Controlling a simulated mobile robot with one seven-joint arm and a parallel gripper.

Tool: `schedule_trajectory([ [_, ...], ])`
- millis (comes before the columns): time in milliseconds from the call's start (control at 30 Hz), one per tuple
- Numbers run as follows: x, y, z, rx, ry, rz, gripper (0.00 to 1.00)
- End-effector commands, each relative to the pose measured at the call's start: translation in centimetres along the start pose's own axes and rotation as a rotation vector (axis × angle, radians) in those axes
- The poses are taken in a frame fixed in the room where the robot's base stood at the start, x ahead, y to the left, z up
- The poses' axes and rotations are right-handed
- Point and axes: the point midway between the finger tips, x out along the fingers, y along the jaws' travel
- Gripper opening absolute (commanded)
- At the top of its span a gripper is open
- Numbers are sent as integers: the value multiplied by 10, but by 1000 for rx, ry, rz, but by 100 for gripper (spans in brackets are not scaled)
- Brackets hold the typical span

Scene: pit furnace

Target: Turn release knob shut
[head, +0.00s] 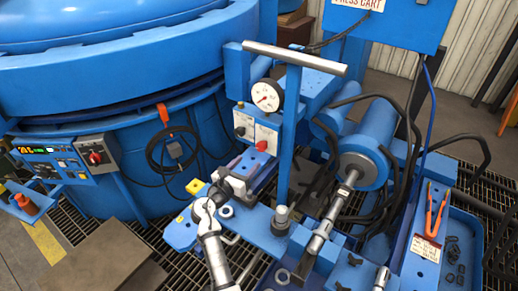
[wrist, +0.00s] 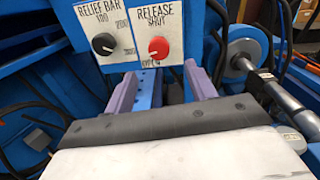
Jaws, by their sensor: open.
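The red release knob (wrist: 158,47) sits on a white plate marked RELEASE, with SHUT printed above it and partly hidden lettering below. It also shows in the head view (head: 262,145), on the panel under the round gauge. Which way the knob points is too small to tell. My gripper (wrist: 161,78) is open and empty. Its two purple fingers point toward the panel, one on each side of the knob and lower in the picture. I see a gap between the fingers and no contact with the knob.
The black relief knob (wrist: 103,44) is on the neighbouring plate, left of the release knob. The round gauge (head: 267,95) is above the panel. A blue upright post (head: 291,135) with a grey crossbar (head: 295,58) stands close to its right. A large blue cylinder (head: 367,135) lies farther right.

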Motion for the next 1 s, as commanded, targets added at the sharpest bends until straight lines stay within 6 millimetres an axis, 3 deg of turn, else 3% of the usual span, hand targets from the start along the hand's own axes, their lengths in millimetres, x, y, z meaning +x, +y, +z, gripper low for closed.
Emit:
schedule_trajectory([
  [200, 48, 0, 2, 2, 0, -2, 56],
  [400, 76, 1, 1, 4, 0, 1, 56],
  [833, 87, 1, 0, 5, 0, 2, 56],
  [1000, 87, 1, 0, 4, 0, 2, 36],
])
